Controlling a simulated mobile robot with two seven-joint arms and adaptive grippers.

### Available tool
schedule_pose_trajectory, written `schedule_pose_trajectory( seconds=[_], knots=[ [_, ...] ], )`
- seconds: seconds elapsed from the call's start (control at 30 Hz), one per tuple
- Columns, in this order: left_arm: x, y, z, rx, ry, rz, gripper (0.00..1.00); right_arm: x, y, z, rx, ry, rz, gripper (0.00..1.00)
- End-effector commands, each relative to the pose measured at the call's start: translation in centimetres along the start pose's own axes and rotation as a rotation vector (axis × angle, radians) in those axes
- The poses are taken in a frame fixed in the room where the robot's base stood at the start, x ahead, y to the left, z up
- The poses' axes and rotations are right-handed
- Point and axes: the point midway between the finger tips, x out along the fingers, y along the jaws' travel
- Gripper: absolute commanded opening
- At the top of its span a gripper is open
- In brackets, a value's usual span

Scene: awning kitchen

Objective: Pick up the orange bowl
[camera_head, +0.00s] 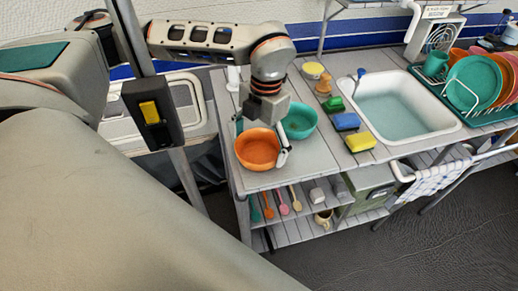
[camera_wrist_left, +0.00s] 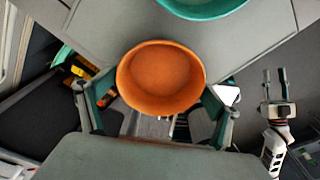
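The orange bowl (camera_head: 257,149) is at the near left corner of the grey counter, hollow side up. In the left wrist view the orange bowl (camera_wrist_left: 161,78) sits centrally between the fingers. My left gripper (camera_head: 263,138) points down over it, fingers spread wide on opposite sides of the rim. In the left wrist view my left gripper (camera_wrist_left: 160,92) has both fingertips close to the rim; I cannot tell whether they touch it. My right gripper (camera_wrist_left: 275,73) shows at the right of the left wrist view, fingers apart and empty, clear of the bowl.
A teal bowl (camera_head: 300,120) stands just behind and right of the orange one. Sponges (camera_head: 346,122), a sink (camera_head: 390,102) and a dish rack (camera_head: 478,88) lie further right. A shelf with utensils (camera_head: 283,204) is below the counter. The floor at the front right is clear.

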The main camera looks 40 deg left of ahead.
Motion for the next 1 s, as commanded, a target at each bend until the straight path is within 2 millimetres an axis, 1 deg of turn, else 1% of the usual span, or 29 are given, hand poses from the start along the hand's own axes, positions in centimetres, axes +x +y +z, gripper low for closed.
schedule_pose_trajectory(
  seconds=[0.03, 0.07, 0.1, 0.47, 0.63, 0.77, 0.87, 1.0],
  knots=[
    [0.0, 0.0, 0.0, 0.0, 0.0, 0.0, 0.71, 0.0, 0.0, 0.0, 0.0, 0.0, 0.0, 0.31],
    [0.0, 0.0, 0.0, 0.0, 0.0, 0.0, 0.64, 0.0, 0.0, 0.0, 0.0, 0.0, 0.0, 0.31],
    [0.0, 0.0, 0.0, 0.0, 0.0, 0.0, 0.62, 0.0, 0.0, 0.0, 0.0, 0.0, 0.0, 0.31],
    [-0.1, 0.0, 0.0, 0.0, 0.001, 0.0, 0.61, 0.0, 0.0, 0.0, 0.0, 0.0, 0.0, 0.31],
    [-1.0, 0.0, -0.1, -0.001, -0.001, 0.001, 0.61, 0.0, 0.0, -0.1, 0.0, 0.001, 0.0, 0.31],
    [-2.8, 0.0, -0.2, 0.0, -0.004, 0.0, 0.61, -0.1, 0.1, -0.3, -0.001, 0.002, 0.001, 0.31],
    [-4.9, 0.0, -0.5, 0.0, -0.005, 0.001, 0.61, -0.2, 0.1, -0.5, -0.001, 0.003, 0.001, 0.31],
    [-8.8, 0.0, -0.9, 0.0, -0.008, 0.001, 0.61, -0.3, 0.2, -0.8, -0.002, 0.005, 0.002, 0.31]
  ],
)
